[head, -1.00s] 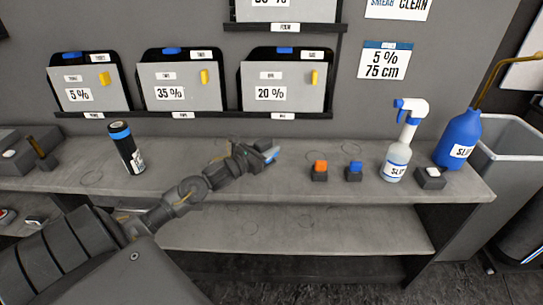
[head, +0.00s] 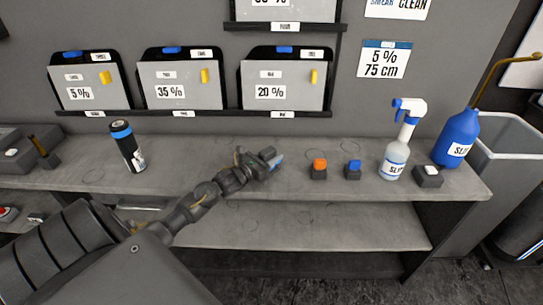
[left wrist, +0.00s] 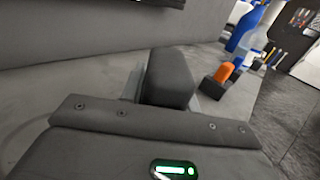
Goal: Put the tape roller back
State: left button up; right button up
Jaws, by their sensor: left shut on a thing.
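My left gripper (head: 268,156) is over the middle of the upper shelf, left of the orange-topped block. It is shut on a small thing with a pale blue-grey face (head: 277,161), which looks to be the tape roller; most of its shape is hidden. In the left wrist view a dark block-like part (left wrist: 168,78) at the jaws hides most of what is held. Faint ring outlines (head: 320,149) mark the bare shelf near the gripper. My right gripper is not in view.
An orange-topped block (head: 319,169), a blue-topped block (head: 353,169), a spray bottle (head: 396,150) and a blue bottle (head: 457,138) stand to the right. A dark cylinder with a blue band (head: 128,148) stands left. The lower shelf (head: 300,226) is largely clear.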

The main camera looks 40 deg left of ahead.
pick_arm(q)
jog(key=shift+f, duration=0.2)
jog(key=o, duration=1.1)
jog(key=shift+r, duration=0.1)
jog(key=shift+r, duration=0.2)
jog(key=shift+s+f, duration=0.2)
jog(key=shift+s, duration=0.15)
jog(key=s, duration=0.3)
jog(key=s+a+b, duration=0.1)
jog(key=s, duration=0.3)
jog(key=s+b, duration=0.1)
jog(key=s, duration=0.2)
jog(key=shift+s+a, duration=0.15)
jog(key=shift+a, duration=0.05)
jog(key=shift+s+a+r, duration=0.1)
jog(key=shift+s+r, duration=0.05)
jog(key=shift+s, duration=0.35)
